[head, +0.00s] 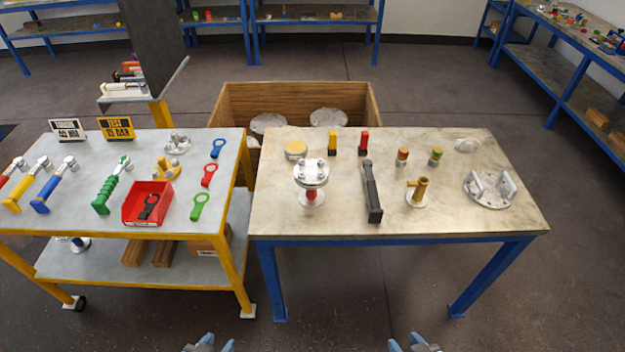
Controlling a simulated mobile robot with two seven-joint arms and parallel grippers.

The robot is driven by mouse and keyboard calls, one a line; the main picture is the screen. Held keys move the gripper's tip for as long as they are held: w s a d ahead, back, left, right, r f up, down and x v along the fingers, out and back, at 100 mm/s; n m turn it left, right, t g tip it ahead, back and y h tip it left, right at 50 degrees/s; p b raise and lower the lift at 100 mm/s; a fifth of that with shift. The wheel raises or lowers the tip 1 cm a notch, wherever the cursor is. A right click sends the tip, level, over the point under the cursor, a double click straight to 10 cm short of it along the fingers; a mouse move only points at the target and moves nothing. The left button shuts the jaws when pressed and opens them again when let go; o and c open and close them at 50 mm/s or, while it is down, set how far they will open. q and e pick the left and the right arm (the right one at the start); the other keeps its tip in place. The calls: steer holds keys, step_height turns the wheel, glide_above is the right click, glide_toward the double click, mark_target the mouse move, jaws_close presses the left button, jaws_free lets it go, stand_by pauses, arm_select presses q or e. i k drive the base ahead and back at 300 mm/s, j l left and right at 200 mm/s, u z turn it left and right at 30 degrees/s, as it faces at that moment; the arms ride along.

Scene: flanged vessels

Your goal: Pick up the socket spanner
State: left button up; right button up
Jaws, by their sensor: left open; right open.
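A long dark tool (371,190) with a black handle lies on the right-hand table, its handle toward the front edge; it looks like the socket spanner, though its socket end is too small to make out. Several ratchet-like tools with coloured handles lie on the left cart: a yellow one (27,184), a blue one (54,185), a green one (112,188) and a partly cut-off red one. My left gripper (217,345) and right gripper (414,345) show only at the bottom edge, open, short of the tables and apart from every tool.
The right table (460,219) also bears a flanged vessel (311,180), a brass fitting (418,191) and a flange with upright plates (490,188). The yellow-framed cart (75,218) holds a red bin (147,203). A wooden crate (294,96) stands behind. Floor in front is clear.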

mark_target(376, 214)
steer(key=i+j, duration=0.4)
steer(key=j, duration=0.15)
steer(key=i+j+z, duration=0.15)
steer(key=i+j, duration=0.3)
steer(key=j, duration=0.1)
